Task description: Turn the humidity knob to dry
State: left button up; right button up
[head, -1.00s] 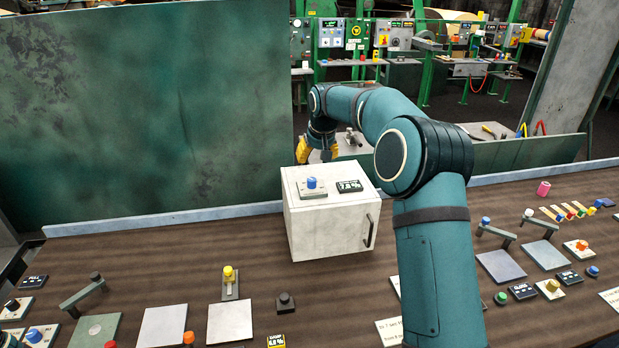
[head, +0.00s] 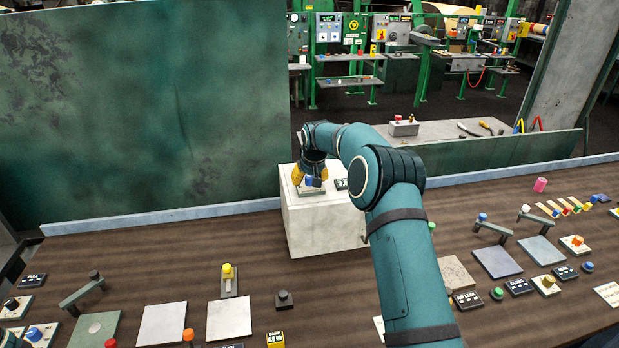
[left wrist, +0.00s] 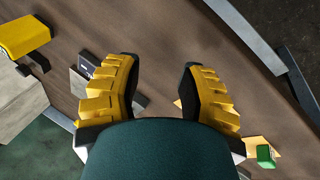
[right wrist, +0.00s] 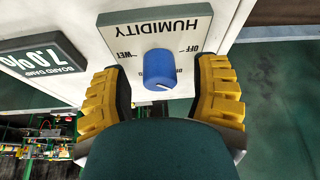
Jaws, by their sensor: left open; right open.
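The humidity knob is a blue round knob (right wrist: 160,69) on a pale plate marked HUMIDITY (right wrist: 184,27), with WET on its left side and OFF on its right. A white mark on the knob points toward the bottom of the right wrist view. The plate sits on top of a white box (head: 322,226). My right gripper (head: 311,175) is open, its yellow fingers on either side of the knob; I cannot tell whether they touch it. My left gripper (left wrist: 158,78) is open and empty above the brown bench.
A display (right wrist: 38,62) beside the knob reads BOARD DAMP 7.0%. The brown bench (head: 190,262) holds a yellow knob (head: 227,271), a black knob (head: 284,299) and several panels. A green wall (head: 140,110) stands behind on the left.

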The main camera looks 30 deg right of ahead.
grip_shut()
jog(key=shift+m+h, duration=0.3)
jog(key=shift+m, duration=0.5)
grip_release()
